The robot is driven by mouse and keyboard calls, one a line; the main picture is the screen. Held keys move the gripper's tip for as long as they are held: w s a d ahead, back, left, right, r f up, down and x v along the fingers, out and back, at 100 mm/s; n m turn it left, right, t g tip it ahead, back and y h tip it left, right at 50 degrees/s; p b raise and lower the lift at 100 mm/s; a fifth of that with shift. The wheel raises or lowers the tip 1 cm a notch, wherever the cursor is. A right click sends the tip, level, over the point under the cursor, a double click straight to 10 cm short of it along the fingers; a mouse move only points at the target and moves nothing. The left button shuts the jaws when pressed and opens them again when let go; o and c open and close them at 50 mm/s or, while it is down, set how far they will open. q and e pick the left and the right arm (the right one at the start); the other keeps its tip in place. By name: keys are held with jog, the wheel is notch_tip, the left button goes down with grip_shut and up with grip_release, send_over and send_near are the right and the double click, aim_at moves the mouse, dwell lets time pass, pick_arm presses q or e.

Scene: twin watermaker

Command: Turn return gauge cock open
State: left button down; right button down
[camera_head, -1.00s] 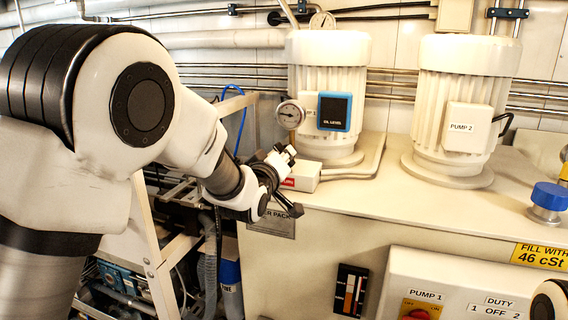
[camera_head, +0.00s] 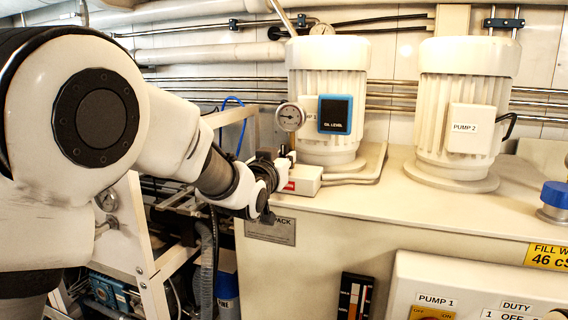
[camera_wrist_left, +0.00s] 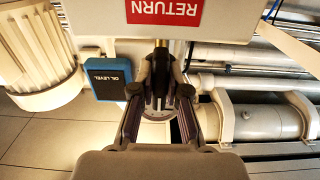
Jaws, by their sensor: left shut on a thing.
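The return block (camera_head: 298,180) is a cream box with a red label, on the tank's left edge below a round gauge (camera_head: 290,117). In the left wrist view its red RETURN label (camera_wrist_left: 165,11) is at the top. My left gripper (camera_head: 281,165) is at the left side of this block. In the left wrist view my left gripper (camera_wrist_left: 161,88) is closed around a small dark part (camera_wrist_left: 161,68) just below the label, seemingly the gauge cock's handle. The fingers hide most of it, so its angle cannot be told. My right gripper is not in view.
Two cream pump motors, pump 1 (camera_head: 327,75) and pump 2 (camera_head: 466,90), stand on the tank top (camera_head: 400,212). A blue oil level box (camera_head: 335,114) is close to the gauge. Pipes run along the back wall. A pale frame (camera_head: 150,245) stands left of the tank.

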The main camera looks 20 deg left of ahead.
pick_arm(q)
jog(key=shift+r, duration=0.1)
dwell(0.3)
jog(key=c, duration=1.2)
grip_release()
jog(key=shift+w, duration=0.1)
jog(key=shift+o, duration=0.2)
jog(key=shift+w, duration=0.1)
jog(key=s, duration=0.7)
jog(key=shift+s+f, duration=0.2)
jog(key=shift+s, duration=0.05)
jog(key=shift+w+a, duration=0.1)
